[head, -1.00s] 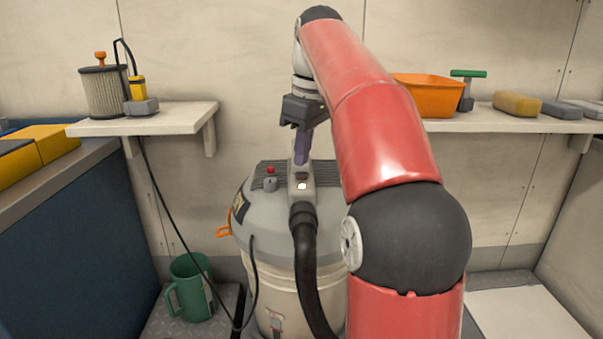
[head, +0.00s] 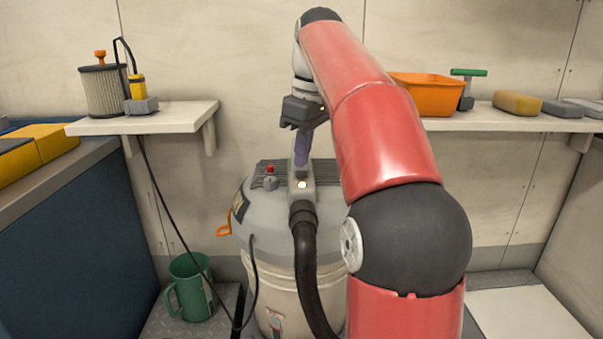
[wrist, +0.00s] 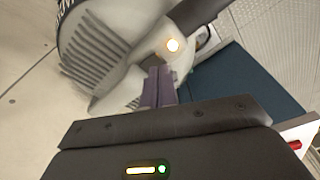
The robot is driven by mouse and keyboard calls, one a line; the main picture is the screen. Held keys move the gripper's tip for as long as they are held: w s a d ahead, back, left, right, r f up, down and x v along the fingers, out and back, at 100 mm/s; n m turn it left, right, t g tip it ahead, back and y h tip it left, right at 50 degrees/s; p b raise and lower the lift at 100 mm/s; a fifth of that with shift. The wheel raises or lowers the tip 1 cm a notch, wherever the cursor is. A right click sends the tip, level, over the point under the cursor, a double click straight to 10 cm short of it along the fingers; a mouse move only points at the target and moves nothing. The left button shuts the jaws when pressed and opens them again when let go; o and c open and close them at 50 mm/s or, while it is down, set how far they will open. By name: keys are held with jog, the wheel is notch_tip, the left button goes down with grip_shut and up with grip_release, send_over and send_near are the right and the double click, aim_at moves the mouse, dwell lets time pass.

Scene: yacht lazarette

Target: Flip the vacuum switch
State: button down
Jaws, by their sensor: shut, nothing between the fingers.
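The vacuum (head: 255,215) stands on the floor with a grey lid and a pale drum. A black hose (head: 303,235) leaves a raised grey housing on the lid. A round lamp (head: 302,185) on that housing glows warm yellow, and the lamp also shows lit in the wrist view (wrist: 173,45). A red knob (head: 270,169) sits on the lid left of the housing. My gripper (head: 300,163) is shut and empty, its purple fingers pointing down at the housing. They also show in the wrist view (wrist: 158,72). I cannot tell whether they touch it. The switch itself is hidden or indistinct.
A left shelf (head: 165,122) holds a filter (head: 105,92) and a small yellow-grey pump (head: 138,98). A green jug (head: 190,288) stands on the floor beside the vacuum. An orange tub (head: 430,95) sits on the right shelf. A black cord hangs left of the vacuum.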

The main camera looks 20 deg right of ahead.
aim_at(302, 175)
jog(key=shift+f+b, duration=0.75)
jog(key=shift+f, duration=0.3)
jog(key=shift+r, duration=0.1)
notch_tip(302, 175, up, 5)
jog(key=p, duration=0.5)
jog(key=shift+p, duration=0.4)
jog(key=shift+r, duration=0.95)
